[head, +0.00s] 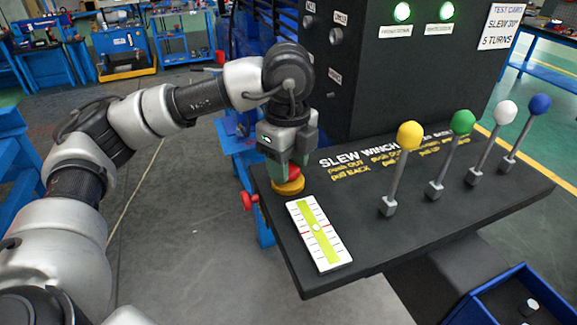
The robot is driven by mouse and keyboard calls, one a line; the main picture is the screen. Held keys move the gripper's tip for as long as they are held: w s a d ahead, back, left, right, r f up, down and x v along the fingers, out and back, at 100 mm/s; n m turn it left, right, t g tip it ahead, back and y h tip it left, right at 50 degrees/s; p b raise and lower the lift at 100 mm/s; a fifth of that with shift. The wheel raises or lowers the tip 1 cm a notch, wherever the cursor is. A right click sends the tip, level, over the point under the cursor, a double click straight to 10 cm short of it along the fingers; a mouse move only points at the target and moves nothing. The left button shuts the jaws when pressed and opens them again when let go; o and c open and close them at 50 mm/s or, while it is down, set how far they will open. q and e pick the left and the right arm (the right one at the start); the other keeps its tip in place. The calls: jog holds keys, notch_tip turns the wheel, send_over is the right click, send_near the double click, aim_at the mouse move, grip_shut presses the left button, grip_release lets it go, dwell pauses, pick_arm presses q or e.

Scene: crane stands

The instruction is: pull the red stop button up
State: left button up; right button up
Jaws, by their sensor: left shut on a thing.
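The red stop button (295,171) sits on a round yellow base (289,187) at the left back corner of the black control panel (400,238). Only part of its red top shows; my gripper hides the rest. My left gripper (281,172) points down from above and is shut on the red button. My right gripper is not in view.
Levers with yellow (410,135), green (463,122), white (505,112) and blue (540,104) knobs stand to the right. A white and green level gauge (319,234) lies in front of the button. A red knob (249,201) sticks out at the panel's left edge. Two green lamps glow behind.

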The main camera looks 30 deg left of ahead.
pick_arm(q)
jog(key=shift+r, duration=0.15)
jog(key=shift+r+p, duration=0.4)
jog(key=shift+r, duration=0.15)
jog(key=o, duration=0.8)
jog(key=shift+f, duration=0.1)
jog(key=shift+r+p, duration=2.15)
jog(key=shift+r, duration=1.45)
